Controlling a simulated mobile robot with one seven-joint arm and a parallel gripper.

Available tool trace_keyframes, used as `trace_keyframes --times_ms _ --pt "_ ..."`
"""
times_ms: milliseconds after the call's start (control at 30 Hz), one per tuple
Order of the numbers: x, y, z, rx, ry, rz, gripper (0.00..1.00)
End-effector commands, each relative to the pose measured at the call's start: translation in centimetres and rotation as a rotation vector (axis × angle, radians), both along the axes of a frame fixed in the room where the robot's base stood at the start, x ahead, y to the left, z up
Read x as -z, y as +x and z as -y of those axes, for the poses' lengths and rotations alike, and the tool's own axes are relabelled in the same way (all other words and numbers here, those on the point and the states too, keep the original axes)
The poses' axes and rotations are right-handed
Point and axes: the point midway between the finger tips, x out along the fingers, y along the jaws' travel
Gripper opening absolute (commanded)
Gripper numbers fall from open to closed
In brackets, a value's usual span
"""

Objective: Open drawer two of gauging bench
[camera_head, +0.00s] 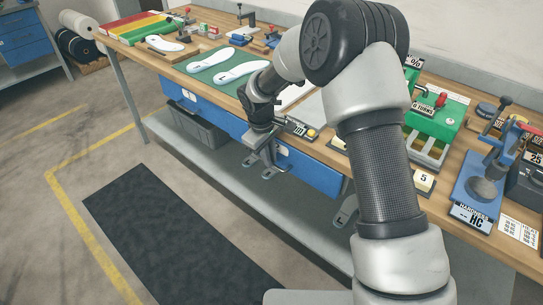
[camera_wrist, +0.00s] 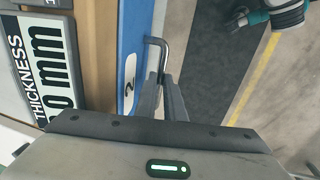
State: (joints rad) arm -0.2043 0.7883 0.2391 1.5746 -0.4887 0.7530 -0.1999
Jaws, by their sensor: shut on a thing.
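The gauging bench (camera_head: 220,50) has blue drawer fronts under its wooden top. Drawer two (camera_wrist: 128,30) shows in the wrist view as a blue front with a white label "2" (camera_wrist: 129,85). The same front shows in the head view (camera_head: 315,174), close under the bench edge; I see no clear gap. Its grey bar handle (camera_wrist: 164,46) stands out from the front. My gripper (camera_wrist: 163,80) is shut on the handle, its fingers on either side of the bar. In the head view my gripper (camera_head: 264,163) is low in front of the bench, partly hiding the drawer front.
A black floor mat (camera_head: 180,240) lies in front of the bench. A grey lower shelf (camera_head: 230,180) carries a grey bin (camera_head: 190,128). On top are a green mat (camera_head: 205,75) with white insoles, a green fixture (camera_head: 440,120) and a blue hardness gauge (camera_head: 475,190). The floor ahead is clear.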

Motion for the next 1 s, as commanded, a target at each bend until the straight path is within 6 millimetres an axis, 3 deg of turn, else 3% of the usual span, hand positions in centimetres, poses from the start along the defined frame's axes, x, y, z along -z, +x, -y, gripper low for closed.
trace_keyframes --times_ms 267,700,1000 --pt "0.1 -4.3 -3.4 -0.007 0.0 -0.002 0.0" --pt "0.2 -13.9 -10.9 -0.007 0.0 -0.001 0.0" --pt "0.1 -19.2 -15.0 -0.005 0.0 -0.001 0.0"
